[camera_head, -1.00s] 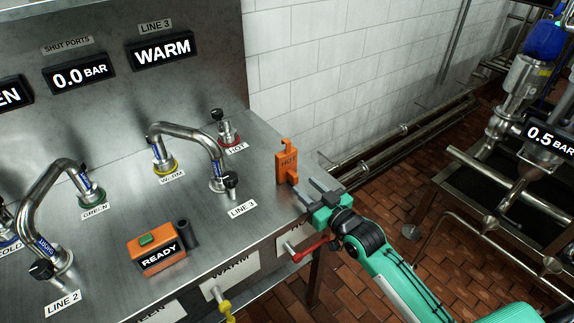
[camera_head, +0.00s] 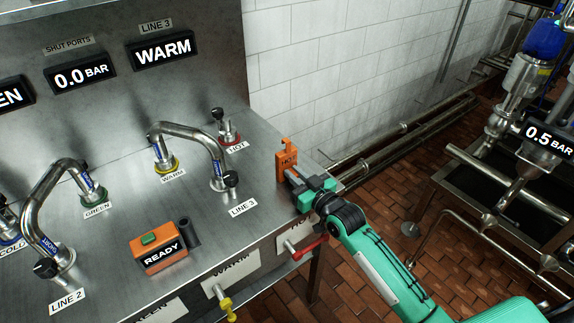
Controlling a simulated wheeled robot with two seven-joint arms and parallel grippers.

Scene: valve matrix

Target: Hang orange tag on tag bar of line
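My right gripper (camera_head: 294,178) is at the tag's lower right side. A grey finger overlaps the tag's lower edge. The view does not show whether the fingers are closed on it. The LINE 3 label (camera_head: 243,208) lies on the bench, left of the tag. I cannot make out a tag bar for certain. My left gripper is not in view.
A bent pipe (camera_head: 190,128) joins the WARM port to the LINE 3 port. The HOT port (camera_head: 229,137) is capped. An orange READY box (camera_head: 160,250) sits on the bench. Red (camera_head: 310,250) and yellow (camera_head: 226,305) valve handles stick out along the front.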

